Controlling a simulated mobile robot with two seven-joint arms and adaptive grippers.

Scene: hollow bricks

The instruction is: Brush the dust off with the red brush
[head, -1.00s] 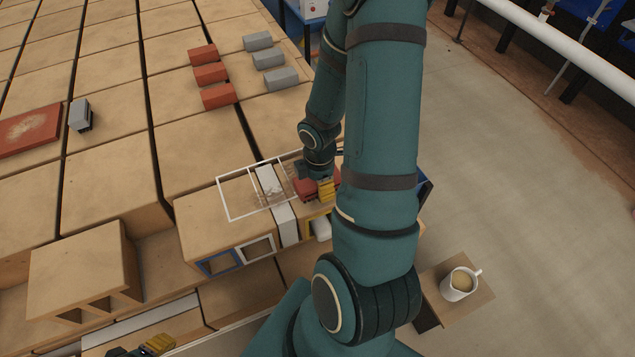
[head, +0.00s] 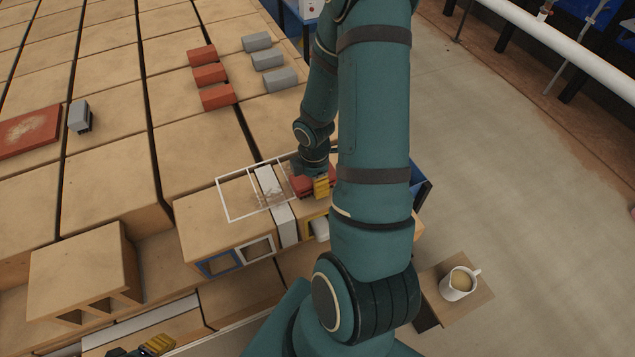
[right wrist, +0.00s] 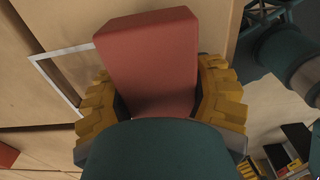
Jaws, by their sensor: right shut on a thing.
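My right gripper (head: 318,187) is shut on the red brush (head: 302,181); in the right wrist view the red block-shaped body of the brush (right wrist: 152,60) sits between the yellow finger pads. Its bristles are hidden in both views. The brush is low over the brick top, at the right edge of a white outlined frame (head: 224,204). Brownish dust (head: 270,197) shows inside the frame, around a pale strip (head: 283,220). My left gripper (head: 152,346) is only partly in view at the bottom left edge, and its jaw opening does not show.
A grey block with a dark underside (head: 80,116) stands beside a dusty red panel (head: 30,130). Red blocks (head: 210,73) and grey blocks (head: 268,59) lie farther back. A mug (head: 458,284) stands on a block at the right. My right arm hides part of the brick edge.

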